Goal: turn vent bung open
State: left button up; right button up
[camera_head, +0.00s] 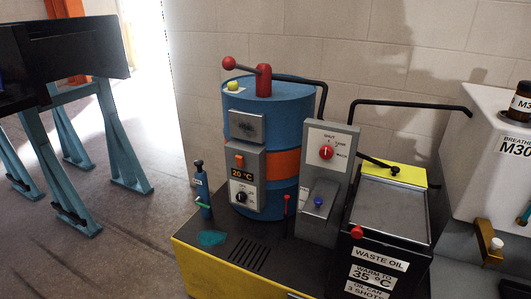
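A blue drum (268,113) with an orange band stands upright on a dark platform with a yellow front. A small yellow cap (233,86) sits on the left of the drum's top and looks like the vent bung. Its turn position is too small to tell. Beside it on the drum top is a red pump head (264,80) with a lever ending in a red ball. Neither of my grippers is in view, and nothing touches the drum or the cap.
A heater box (245,180) reading 20 °C is on the drum's front. A grey selector panel (328,160), a waste oil bin (385,235) and a white tank (488,150) stand to the right. Floor is clear at lower left.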

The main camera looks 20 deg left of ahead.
aim_at(232, 85)
jog(key=j+z, duration=0.1)
jog(key=j, duration=1.15)
jog(key=j+z, duration=0.15)
jog(key=j, duration=0.4)
jog(key=j+z, duration=0.2)
jog(key=j, duration=0.4)
jog(key=j+z, duration=0.15)
jog(key=j, duration=0.4)
jog(key=k+j+z, duration=0.15)
jog(key=j, duration=0.4)
jog(key=j+z, duration=0.15)
jog(key=j, duration=0.4)
jog(key=j+z, duration=0.35)
jog(key=j, duration=0.6)
jog(key=j+z, duration=0.3)
jog(key=j, duration=0.6)
